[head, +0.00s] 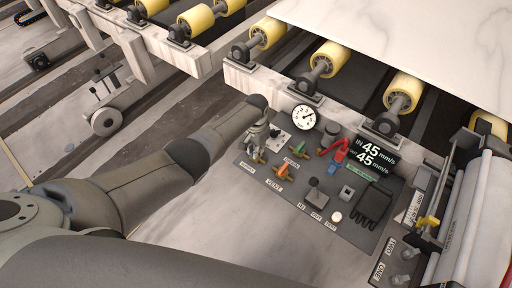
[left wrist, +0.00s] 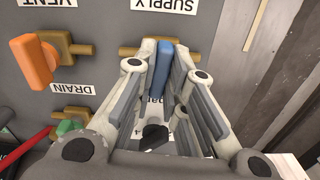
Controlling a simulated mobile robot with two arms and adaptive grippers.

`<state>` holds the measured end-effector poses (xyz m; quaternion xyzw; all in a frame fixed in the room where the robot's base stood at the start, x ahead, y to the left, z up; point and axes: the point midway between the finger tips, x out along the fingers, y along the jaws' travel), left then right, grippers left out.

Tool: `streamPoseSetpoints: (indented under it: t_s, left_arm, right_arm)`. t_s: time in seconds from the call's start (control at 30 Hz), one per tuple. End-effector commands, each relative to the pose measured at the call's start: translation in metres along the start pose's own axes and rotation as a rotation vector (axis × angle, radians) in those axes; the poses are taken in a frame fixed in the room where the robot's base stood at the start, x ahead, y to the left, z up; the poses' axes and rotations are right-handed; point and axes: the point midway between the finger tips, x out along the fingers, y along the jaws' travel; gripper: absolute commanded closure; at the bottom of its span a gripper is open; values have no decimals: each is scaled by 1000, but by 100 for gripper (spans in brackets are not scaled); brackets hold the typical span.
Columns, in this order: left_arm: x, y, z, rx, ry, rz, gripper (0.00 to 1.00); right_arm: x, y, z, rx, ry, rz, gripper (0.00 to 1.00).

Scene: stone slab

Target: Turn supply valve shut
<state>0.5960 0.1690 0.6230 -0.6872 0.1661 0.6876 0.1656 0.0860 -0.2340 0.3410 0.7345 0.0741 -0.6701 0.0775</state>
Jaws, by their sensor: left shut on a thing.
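The supply valve's blue handle (left wrist: 162,66) sits between the two fingers of my left gripper (left wrist: 164,50) in the left wrist view. The gripper is shut on it. The handle lies across the brass pipe (left wrist: 130,52), just by the SUPPLY label (left wrist: 164,5). In the head view, my left gripper (head: 260,142) comes down on the left end of the grey panel (head: 310,205), above the SUPPLY label (head: 247,168), and hides most of the valve. My right gripper does not show.
The orange VENT handle (head: 283,170) and green DRAIN handle (head: 298,148) are close to the right of my left gripper. A round gauge (head: 304,117) stands behind them. A red handle (head: 338,150) and a speed display (head: 370,157) are further right. Rollers with a stone slab (head: 420,40) lie behind.

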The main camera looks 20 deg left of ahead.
Motion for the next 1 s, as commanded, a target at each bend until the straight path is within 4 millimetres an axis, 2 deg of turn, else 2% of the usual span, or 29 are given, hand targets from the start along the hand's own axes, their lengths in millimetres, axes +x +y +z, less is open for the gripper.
streamPoseSetpoints:
  t_s: [0.3, 0.83, 0.87, 1.0]
  left_arm:
    - [-1, 0, 0, -119, 1, 0, 100]
    - [-1, 0, -1, -143, 1, 0, 100]
    - [-1, 0, -1, -143, 1, 0, 86]
    - [0, 0, 0, -143, 1, 0, 68]
  right_arm:
    - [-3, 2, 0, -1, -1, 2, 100]
    - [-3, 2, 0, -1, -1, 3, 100]
    - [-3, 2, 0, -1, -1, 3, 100]
    - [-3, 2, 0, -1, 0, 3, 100]
